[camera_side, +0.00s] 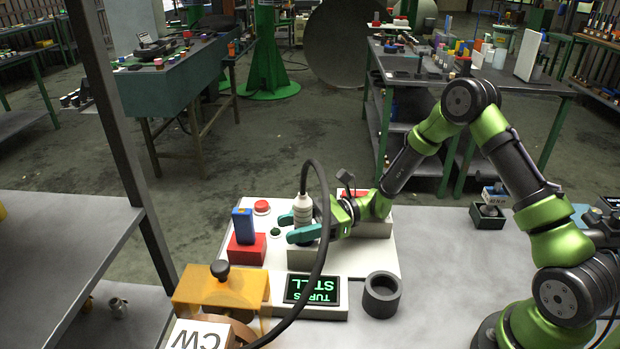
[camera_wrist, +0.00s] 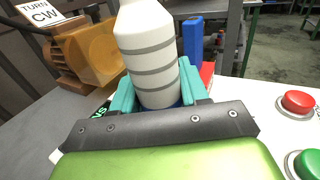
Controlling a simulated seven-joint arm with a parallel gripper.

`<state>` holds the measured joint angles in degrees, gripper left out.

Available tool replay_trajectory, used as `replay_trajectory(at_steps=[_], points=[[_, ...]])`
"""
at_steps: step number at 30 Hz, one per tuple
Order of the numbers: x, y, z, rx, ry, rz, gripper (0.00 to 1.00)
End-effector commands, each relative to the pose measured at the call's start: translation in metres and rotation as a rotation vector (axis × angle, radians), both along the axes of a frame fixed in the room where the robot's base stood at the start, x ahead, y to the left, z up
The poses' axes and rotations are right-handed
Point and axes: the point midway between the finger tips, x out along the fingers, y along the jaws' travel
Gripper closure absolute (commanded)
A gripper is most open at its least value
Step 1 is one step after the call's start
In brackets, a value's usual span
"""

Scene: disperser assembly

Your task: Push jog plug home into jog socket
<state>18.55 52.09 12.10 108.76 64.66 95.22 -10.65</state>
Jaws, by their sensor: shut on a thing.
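The jog plug (camera_side: 303,207) is a pale cylinder with grey rings and a thick black cable leaving its top. It stands roughly upright. The jog socket cannot be made out; the fingers and plug hide the place beneath. Whether the plug touches or enters it, I cannot tell.
A blue block (camera_side: 243,226) stands in a red holder (camera_side: 246,250) left of my gripper. An orange housing (camera_side: 222,288), a green-lettered display (camera_side: 312,291) and a dark ring (camera_side: 381,295) are nearer the camera. The black cable (camera_side: 325,220) arcs past my gripper. Free table lies right.

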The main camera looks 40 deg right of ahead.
Motion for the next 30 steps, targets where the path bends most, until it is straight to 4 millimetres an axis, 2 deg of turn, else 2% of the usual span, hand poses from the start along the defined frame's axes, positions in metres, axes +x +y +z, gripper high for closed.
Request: replay_trajectory(at_steps=[1, 30], points=[[0.000, 0.012, 0.011, 0.027, -0.015, 0.021, 1.00], [-0.013, 0.017, 0.007, 0.028, 0.023, 0.051, 1.00]])
